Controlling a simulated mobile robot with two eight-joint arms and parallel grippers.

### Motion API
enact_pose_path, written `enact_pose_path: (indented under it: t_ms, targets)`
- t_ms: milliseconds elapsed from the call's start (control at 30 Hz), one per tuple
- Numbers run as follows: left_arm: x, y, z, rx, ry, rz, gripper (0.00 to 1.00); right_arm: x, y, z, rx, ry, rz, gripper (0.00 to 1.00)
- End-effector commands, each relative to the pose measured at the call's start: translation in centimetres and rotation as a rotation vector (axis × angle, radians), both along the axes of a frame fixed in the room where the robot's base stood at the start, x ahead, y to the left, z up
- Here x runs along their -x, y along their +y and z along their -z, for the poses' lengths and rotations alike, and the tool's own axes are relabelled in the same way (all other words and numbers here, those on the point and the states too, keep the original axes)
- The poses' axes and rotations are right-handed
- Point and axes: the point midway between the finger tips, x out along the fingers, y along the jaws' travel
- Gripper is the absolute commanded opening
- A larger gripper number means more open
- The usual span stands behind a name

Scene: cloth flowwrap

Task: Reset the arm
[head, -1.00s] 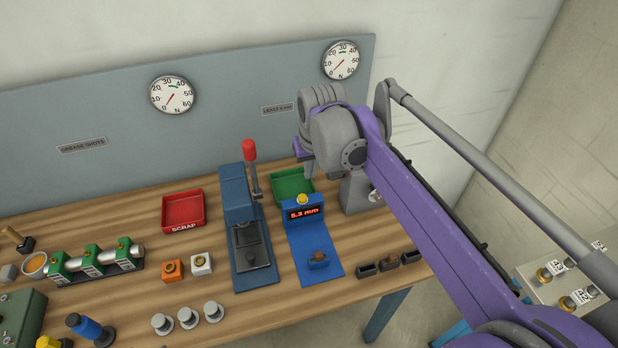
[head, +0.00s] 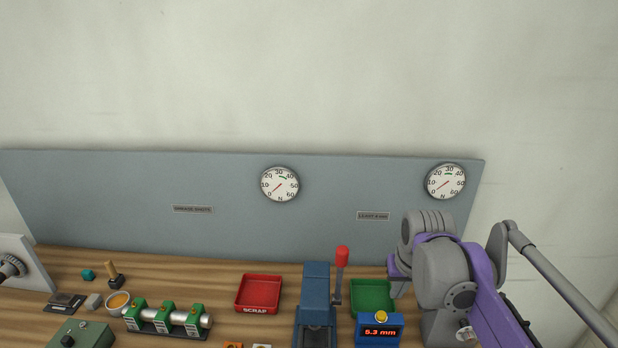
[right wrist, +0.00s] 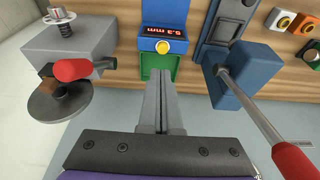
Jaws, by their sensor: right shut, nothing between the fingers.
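My right arm (head: 478,285), purple and grey, comes in from the lower right in the head view, over the right end of the bench. My right gripper (right wrist: 160,130) shows in the right wrist view with its two grey fingers together and nothing between them. The fingers lie over the green tray (right wrist: 150,66), which also shows in the head view (head: 372,296). The blue gauge with a 5.3 mm readout (right wrist: 165,28) is just beyond the fingertips. My left gripper is not in view.
A blue press (head: 316,290) with a red-knobbed lever (head: 342,257) stands left of the green tray. A red scrap tray (head: 258,293) and green clamps (head: 165,318) stand farther left. A grey panel with dials (head: 280,184) stands behind. A grey block (right wrist: 70,45) flanks the gripper.

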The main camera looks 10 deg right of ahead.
Motion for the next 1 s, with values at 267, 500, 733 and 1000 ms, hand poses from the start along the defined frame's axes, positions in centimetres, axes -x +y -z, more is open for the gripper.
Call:
enact_pose_path:
  t_ms: [267,500,733,1000]
  targets:
    - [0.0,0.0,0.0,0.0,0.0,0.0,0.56,7.0,5.1,4.6,0.014,-0.085,-0.101,0.0]
    - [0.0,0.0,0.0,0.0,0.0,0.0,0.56,14.2,8.8,11.0,0.022,-0.176,-0.198,0.0]
    - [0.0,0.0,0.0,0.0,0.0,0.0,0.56,16.5,9.7,13.5,0.024,-0.21,-0.23,0.0]
    - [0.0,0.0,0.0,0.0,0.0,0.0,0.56,16.4,9.7,13.4,0.023,-0.21,-0.23,0.0]
